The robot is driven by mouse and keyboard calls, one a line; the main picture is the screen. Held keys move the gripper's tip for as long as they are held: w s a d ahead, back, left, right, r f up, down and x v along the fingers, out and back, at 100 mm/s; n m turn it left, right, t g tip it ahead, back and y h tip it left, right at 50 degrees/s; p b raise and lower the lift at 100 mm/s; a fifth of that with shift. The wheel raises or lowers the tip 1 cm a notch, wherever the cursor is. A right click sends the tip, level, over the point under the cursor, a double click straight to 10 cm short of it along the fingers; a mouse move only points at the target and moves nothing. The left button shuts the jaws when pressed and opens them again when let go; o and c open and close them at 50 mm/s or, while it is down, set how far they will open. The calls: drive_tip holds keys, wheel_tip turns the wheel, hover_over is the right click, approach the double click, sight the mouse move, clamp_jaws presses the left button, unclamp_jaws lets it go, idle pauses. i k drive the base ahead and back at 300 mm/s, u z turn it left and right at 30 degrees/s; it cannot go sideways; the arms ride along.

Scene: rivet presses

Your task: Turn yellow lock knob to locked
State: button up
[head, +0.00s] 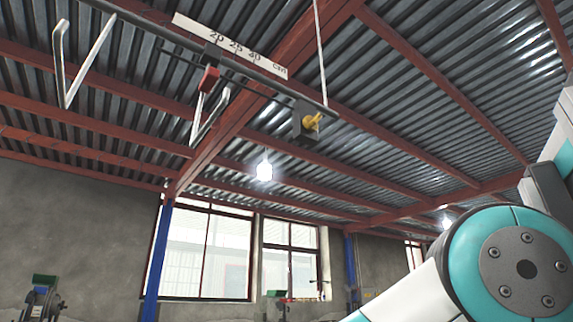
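My arm fills the lower right of the view, with a white link and a teal joint. My gripper is not in the frame, so nothing of mine is seen touching the knob.
A dark rail (150,38) runs overhead with a white ruler marked in cm (232,45), a red slider (209,79) and bent metal hooks (80,65). A thin rod (320,50) rises near the knob. Lamps hang behind, and windows (215,255) line the back wall.

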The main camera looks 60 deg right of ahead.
sight(310, 124)
drive_tip(key=u, duration=0.5)
drive_tip(key=k, duration=0.9)
drive_tip(key=z, duration=0.7)
